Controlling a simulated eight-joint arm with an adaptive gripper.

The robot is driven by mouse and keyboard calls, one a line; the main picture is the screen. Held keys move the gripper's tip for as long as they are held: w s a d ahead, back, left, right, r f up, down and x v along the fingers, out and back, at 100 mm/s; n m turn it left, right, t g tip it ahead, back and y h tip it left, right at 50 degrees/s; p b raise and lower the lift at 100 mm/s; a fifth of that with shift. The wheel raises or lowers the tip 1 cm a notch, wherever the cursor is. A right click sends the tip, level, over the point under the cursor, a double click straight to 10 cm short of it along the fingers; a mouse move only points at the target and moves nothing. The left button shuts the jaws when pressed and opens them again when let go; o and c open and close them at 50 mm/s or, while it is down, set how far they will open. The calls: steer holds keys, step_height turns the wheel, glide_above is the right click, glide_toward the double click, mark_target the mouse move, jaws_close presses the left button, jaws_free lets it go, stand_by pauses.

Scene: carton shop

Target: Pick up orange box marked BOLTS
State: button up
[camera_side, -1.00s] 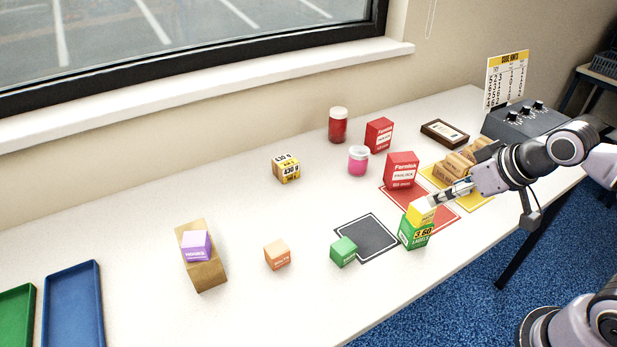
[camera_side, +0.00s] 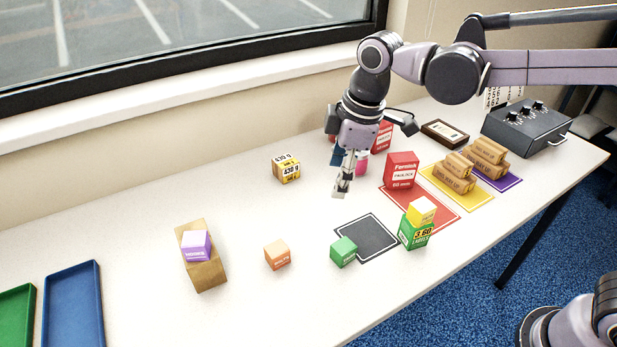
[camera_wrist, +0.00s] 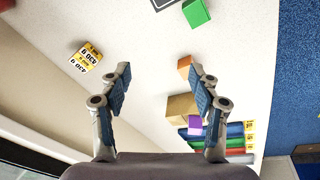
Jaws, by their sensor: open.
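The small orange box marked BOLTS (camera_side: 277,254) stands on the white table, right of the cardboard box with a purple box on top. In the wrist view the orange box (camera_wrist: 184,67) shows beside the right finger, which partly covers it. My gripper (camera_side: 341,190) points down above the table, behind and to the right of the orange box and apart from it. In the wrist view my gripper (camera_wrist: 160,82) has its fingers spread wide with nothing between them.
A green box (camera_side: 343,251) stands right of the orange box by a dark mat (camera_side: 378,222). A purple box (camera_side: 196,245) sits on a cardboard box (camera_side: 206,275) to the left. A yellow-and-black box (camera_side: 286,168) stands behind. A yellow box (camera_side: 421,211) tops a green one (camera_side: 408,234).

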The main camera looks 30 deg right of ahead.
mark_target(274, 250)
steer(key=w+a+f+n+g, duration=0.1)
steer(key=a+f+n, duration=0.2)
steer(key=a, duration=0.3)
steer(key=w+a+f+n+g, duration=0.1)
steer(key=a+f+n, duration=0.15)
steer(key=a, duration=0.45)
steer(key=shift+n+h, duration=0.4)
steer(key=shift+n, duration=0.15)
step_height(274, 250, down, 6)
steer(key=shift+r, duration=0.15)
steer(key=shift+s+a+f, duration=0.1)
steer(key=shift+f, duration=1.2)
steer(key=shift+s+a+f, duration=0.1)
steer(key=shift+f, duration=1.2)
steer(key=shift+d, duration=0.1)
steer(key=shift+c, duration=0.3)
jaws_close()
